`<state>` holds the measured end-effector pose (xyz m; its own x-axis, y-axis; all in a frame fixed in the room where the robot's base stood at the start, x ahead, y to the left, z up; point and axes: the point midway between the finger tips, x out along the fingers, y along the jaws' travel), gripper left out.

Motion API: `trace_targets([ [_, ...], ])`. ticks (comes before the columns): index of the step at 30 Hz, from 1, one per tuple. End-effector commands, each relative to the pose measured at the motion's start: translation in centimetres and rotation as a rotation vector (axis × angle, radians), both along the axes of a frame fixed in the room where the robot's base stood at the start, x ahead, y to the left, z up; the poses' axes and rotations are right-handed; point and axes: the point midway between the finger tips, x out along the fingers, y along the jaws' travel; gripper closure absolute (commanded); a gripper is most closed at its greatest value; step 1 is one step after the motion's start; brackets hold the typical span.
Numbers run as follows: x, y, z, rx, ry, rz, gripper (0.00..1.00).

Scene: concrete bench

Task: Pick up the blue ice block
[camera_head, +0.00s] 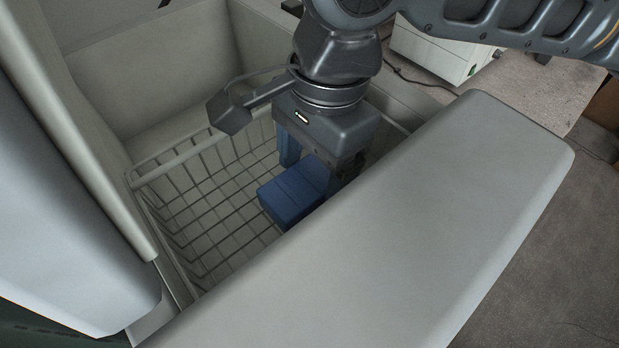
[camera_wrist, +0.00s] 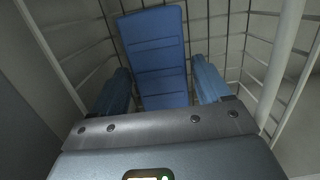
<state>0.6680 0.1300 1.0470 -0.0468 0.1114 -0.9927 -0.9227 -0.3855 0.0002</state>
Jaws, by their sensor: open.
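The blue ice block (camera_head: 292,193) lies in a white wire basket (camera_head: 160,166) inside a pale chest. Its near end is partly hidden by the chest's front edge. My gripper (camera_head: 311,160) is down in the basket, just above or around the block; the exact height is hard to tell. In the wrist view the ice block (camera_wrist: 156,55) shows between my two blue fingers (camera_wrist: 162,88), running away from the gripper. The fingers are open, one on each side of it, with a small gap visible on each side.
The chest's broad pale edge (camera_head: 400,220) stands close on the right and front of my gripper. The basket's left part (camera_head: 205,205) is empty. A white box (camera_head: 435,50) sits on the concrete bench behind.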

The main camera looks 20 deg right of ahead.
Motion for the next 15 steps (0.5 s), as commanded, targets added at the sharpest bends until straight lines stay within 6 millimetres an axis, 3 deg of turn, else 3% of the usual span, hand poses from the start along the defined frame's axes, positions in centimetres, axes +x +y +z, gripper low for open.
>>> trace_targets([
  [2,0.0,0.0,0.02,0.0,0.0,0.0,0.26],
  [15,0.0,-0.01,0.05,0.0,0.0,0.001,0.68],
])
